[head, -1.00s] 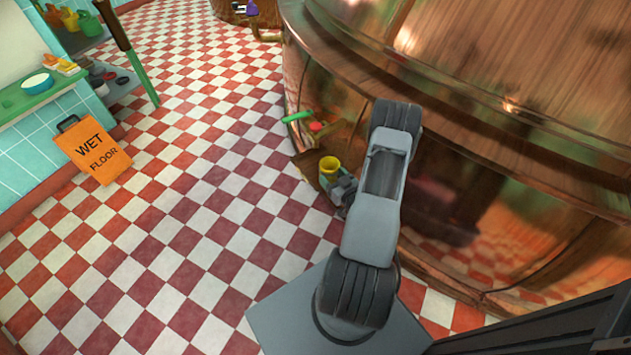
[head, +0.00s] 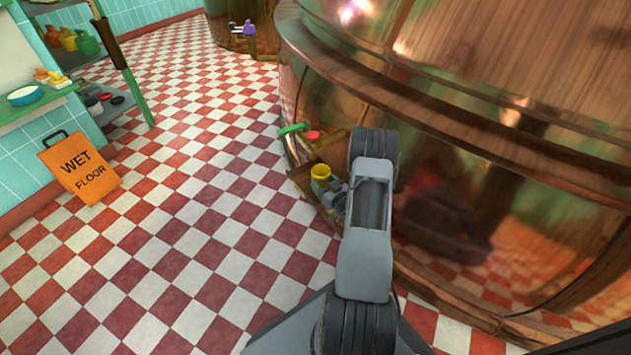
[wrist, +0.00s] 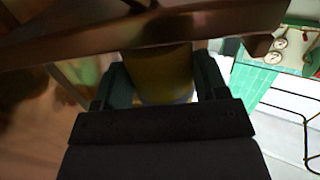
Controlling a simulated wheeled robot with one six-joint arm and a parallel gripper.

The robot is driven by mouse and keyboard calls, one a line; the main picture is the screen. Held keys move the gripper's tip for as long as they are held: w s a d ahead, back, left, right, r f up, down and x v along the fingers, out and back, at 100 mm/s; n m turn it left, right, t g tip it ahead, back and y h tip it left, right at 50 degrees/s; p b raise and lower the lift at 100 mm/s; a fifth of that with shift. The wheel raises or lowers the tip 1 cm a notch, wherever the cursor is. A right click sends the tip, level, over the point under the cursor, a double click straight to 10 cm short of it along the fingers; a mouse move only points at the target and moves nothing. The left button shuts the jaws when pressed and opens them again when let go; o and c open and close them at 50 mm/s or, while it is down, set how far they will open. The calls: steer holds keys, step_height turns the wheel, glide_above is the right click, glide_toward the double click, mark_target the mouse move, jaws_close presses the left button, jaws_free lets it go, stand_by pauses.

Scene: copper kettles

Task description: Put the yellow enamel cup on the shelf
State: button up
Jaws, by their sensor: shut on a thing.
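The yellow enamel cup (head: 321,178) is in my gripper (head: 336,192), low beside the big copper kettle. In the wrist view the cup (wrist: 163,78) fills the space between the two dark fingers, and my gripper (wrist: 163,85) is shut on it. A brown wooden bar crosses the top of that view and hides part of the cup. A small wooden ledge (head: 301,178) shows around the cup by the kettle; I cannot tell whether they touch. A shelf unit with green posts stands at the upper left, with yellow and green vessels on its shelf (head: 66,58).
The copper kettle (head: 440,190) fills the right side close to my arm. A green handle (head: 293,129) and a red knob stick out near the ledge. An orange wet floor sign (head: 80,168) stands at the left. The checkered floor (head: 185,215) between is clear.

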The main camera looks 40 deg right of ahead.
steer(key=shift+w+b, duration=0.35)
steer(key=shift+w, duration=1.1)
steer(key=w+b, duration=0.1)
steer(key=w, duration=0.1)
steer(key=shift+w+d+f, duration=0.1)
steer(key=shift+w, duration=0.2)
steer(key=shift+w+f+b, duration=0.1)
steer(key=shift+f+b, duration=0.35)
steer(key=shift+f, duration=0.15)
steer(key=shift+f, duration=0.1)
steer(key=shift+f, duration=0.1)
steer(key=o, duration=1)
